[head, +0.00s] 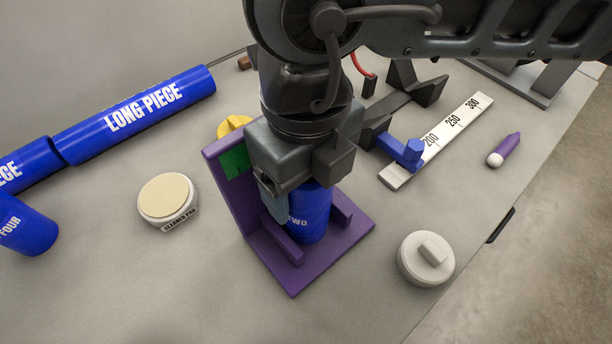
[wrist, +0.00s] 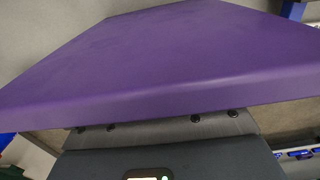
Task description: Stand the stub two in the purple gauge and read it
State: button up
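The purple gauge (head: 292,272) stands on the bench, with a flat base, low rails and an upright back plate. A green patch (head: 235,161) shows on the back plate, partly hidden by my gripper. The blue stub two (head: 312,215), marked "TWO", stands upright on the gauge's base between the rails. My gripper (head: 290,205) points down over the stub, one grey finger beside its left face. The other finger is hidden, so whether they press on the stub cannot be told. A close purple surface of the gauge (wrist: 160,60) fills much of the wrist view.
A cleaner pad (head: 168,197) lies left of the gauge, a white knobbed disc (head: 426,258) to its right. Blue long pieces (head: 135,112) and stub four (head: 25,225) are far left. A ruler (head: 440,138) with a blue slider and a purple marker (head: 504,150) lie right.

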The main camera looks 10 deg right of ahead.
jog(key=o, duration=0.3)
jog(key=shift+o, duration=0.2)
jog(key=shift+r, duration=0.2)
notch_tip(320, 180, up, 12)
jog(key=shift+b, duration=0.35)
dwell(0.6)
